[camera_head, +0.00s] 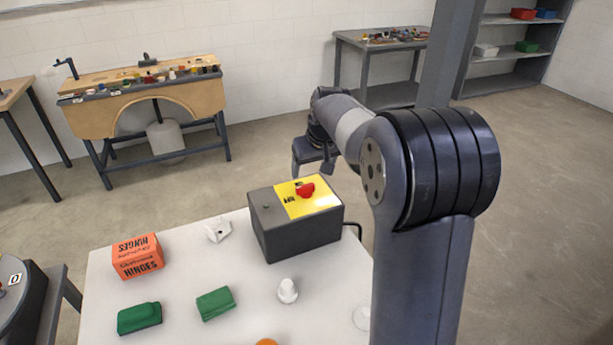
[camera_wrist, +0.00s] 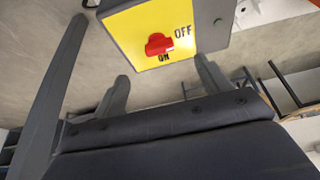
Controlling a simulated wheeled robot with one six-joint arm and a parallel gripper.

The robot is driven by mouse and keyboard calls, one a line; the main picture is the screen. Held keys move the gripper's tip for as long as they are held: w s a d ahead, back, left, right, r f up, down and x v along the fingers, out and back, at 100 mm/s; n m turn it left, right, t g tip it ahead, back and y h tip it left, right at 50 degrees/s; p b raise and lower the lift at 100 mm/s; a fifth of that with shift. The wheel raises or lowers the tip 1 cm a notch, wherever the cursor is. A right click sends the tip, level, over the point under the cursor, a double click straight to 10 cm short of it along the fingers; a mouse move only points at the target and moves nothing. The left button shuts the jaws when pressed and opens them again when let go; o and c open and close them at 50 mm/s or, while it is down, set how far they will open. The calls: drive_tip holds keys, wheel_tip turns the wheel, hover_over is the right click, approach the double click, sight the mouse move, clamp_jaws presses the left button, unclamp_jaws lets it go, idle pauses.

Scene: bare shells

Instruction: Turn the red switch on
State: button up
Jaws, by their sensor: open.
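The red switch (camera_head: 306,189) is a knob on the yellow panel (camera_head: 322,204) on top of a dark grey box (camera_head: 300,238), at the table's far side. In the wrist view the red switch (camera_wrist: 158,44) lies crosswise, with OFF printed to its right and ON below it. I cannot tell for sure which label it points to. My gripper (camera_head: 312,170) is above and behind the box's far edge, apart from the switch. In the wrist view my gripper (camera_wrist: 162,74) is open and empty, its fingertips just below the yellow panel in the picture.
On the white table (camera_head: 240,320) are an orange HINGES box (camera_head: 138,256), green blocks (camera_head: 216,303), a white bracket (camera_head: 218,230) and a white knob-like piece (camera_head: 288,291). A black cable leaves the box's right side. A wooden workbench (camera_head: 110,115) stands against the wall.

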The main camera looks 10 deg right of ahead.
sight(305, 186)
drive_tip(key=x, duration=0.5)
drive_tip(key=w+p+x, duration=0.1)
drive_tip(key=x, duration=0.5)
drive_tip(key=shift+w+p, duration=0.1)
drive_tip(key=shift+p, duration=0.2)
drive_tip(key=shift+c, duration=0.5)
drive_tip(key=c, duration=0.9)
